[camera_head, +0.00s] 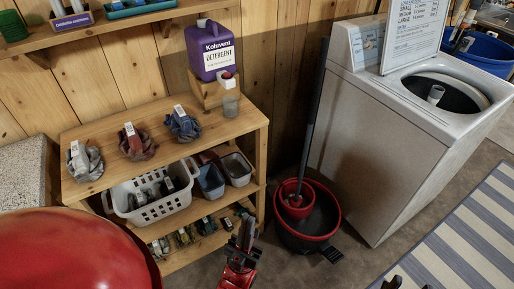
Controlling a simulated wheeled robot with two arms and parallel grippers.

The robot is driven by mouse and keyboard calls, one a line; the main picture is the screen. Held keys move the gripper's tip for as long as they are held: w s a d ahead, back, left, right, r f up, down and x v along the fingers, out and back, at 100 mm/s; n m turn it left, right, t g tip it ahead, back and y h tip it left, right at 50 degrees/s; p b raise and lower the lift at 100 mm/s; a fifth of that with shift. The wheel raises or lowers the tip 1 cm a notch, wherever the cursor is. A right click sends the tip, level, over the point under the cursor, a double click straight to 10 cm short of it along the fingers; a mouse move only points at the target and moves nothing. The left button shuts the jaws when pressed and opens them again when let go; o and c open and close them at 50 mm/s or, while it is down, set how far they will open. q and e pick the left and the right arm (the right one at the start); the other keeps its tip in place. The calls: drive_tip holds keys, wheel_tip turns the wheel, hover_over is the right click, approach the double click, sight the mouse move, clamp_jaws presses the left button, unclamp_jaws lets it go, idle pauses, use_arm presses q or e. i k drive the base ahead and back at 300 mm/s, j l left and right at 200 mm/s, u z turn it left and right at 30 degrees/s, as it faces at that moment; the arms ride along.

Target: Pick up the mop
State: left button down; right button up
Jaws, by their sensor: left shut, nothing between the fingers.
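The mop (311,122) stands tilted in a red and black bucket (333,222) on the floor, its dark handle leaning up toward the wall beside the washer. The mop's lower end is in the red wringer (296,198), and its head is hidden there. My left gripper (246,228) is shut and empty, low in front of the shelf and left of the bucket, apart from the mop handle. Only dark tips of what looks like my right gripper (408,284) show at the bottom edge, right of the bucket; their opening is unclear.
A wooden shelf (240,127) with cloths, baskets and a purple detergent jug (211,50) stands left of the bucket. A white washer (372,150) stands close on its right. A striped rug (465,240) lies at the right. Some bare floor shows in front of the bucket.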

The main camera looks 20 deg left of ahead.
sight(296, 200)
drive_tip(key=u, duration=0.35)
drive_tip(key=i+l+u, duration=0.2)
drive_tip(key=i+l, duration=0.25)
drive_tip(key=i, duration=0.2)
drive_tip(key=i+l+u, duration=0.2)
drive_tip(key=i+l, duration=0.3)
drive_tip(key=i, duration=0.1)
